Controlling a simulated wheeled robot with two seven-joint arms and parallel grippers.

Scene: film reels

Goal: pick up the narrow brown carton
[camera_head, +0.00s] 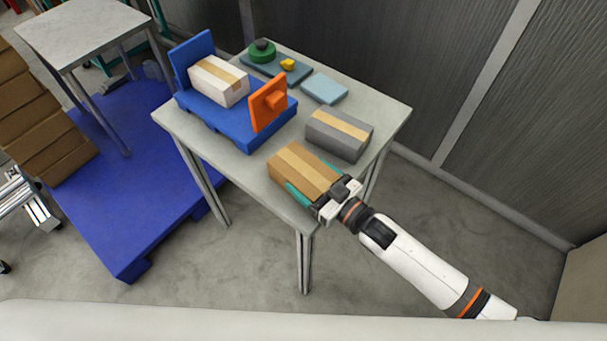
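The narrow brown carton (304,169) lies on the near corner of the grey table, with a lighter tape strip along its top. My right gripper (309,190) reaches in from the lower right at the carton's near end. Its teal fingers straddle the carton, one along the left side and one at the right side. Whether the fingers press on the carton or leave a gap is too small to tell. My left gripper is not in view.
A grey carton (338,136) lies close behind the brown one. A blue stand (222,117) with an orange plate (268,103) holds a white carton (217,80). A light blue block (324,88) and a green round piece (262,52) lie farther back. The table's (237,161) front edge is near.

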